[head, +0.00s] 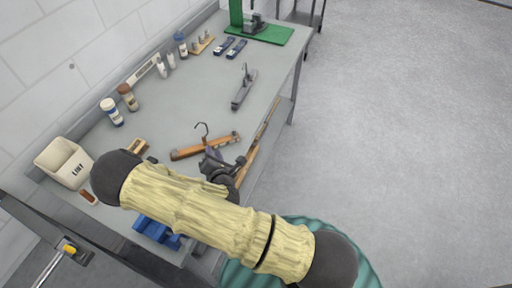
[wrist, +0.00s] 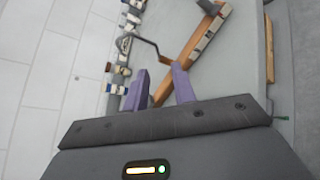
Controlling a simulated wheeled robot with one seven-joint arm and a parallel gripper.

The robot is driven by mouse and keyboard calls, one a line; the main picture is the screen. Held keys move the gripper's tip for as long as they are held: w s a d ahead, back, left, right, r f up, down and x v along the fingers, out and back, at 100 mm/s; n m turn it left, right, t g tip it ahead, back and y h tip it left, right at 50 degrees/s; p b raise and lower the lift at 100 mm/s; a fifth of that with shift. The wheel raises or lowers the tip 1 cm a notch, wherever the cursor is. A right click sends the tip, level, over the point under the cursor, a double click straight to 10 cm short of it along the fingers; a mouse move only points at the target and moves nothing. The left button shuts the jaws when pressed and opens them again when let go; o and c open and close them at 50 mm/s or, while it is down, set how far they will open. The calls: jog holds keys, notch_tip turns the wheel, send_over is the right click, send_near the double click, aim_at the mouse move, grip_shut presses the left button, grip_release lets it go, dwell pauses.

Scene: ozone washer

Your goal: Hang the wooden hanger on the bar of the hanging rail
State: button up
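The wooden hanger (head: 190,149) lies on the grey workbench, with its dark hook (head: 202,128) toward the back. My gripper (head: 213,158) is low over the hanger near its middle. In the wrist view, the two purple fingers of my gripper (wrist: 160,88) are apart, and the hanger's wooden bar (wrist: 190,48) runs down into the gap between them. I cannot tell whether they touch it. The hook (wrist: 148,42) curves to the upper left there. I cannot clearly pick out the hanging rail's bar in either view.
The workbench (head: 185,100) stands against a block wall. A grey fixture (head: 244,88) stands beyond the hanger. Two bottles (head: 112,112) (head: 128,97) stand by the wall. A white bin (head: 63,163) is at left, a green plate (head: 258,32) at the far end. Bare bench surrounds the fixture.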

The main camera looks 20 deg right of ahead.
jog(key=s+d+r+m+g+h, duration=0.15)
jog(key=d+m+g, duration=0.25)
jog(key=m, duration=0.4)
jog(key=s+d+r+m+g+h, duration=0.1)
jog(key=d+r+m+g, duration=0.25)
jog(key=m, duration=0.45)
jog(key=s+d+r+m+g+y, duration=0.1)
jog(key=s+d+r+m+g, duration=0.1)
jog(key=s+d+r+m, duration=0.2)
jog(key=s+d+r+m+g, duration=0.2)
jog(key=s+d+r+m, duration=0.1)
jog(key=s+r+m, duration=0.4)
notch_tip(320, 180, up, 3)
jog(key=shift+s+d+f+g+y, duration=0.1)
jog(key=shift+s+d+g+y, duration=0.3)
jog(key=shift+s, duration=0.55)
jog(key=shift+f, duration=0.1)
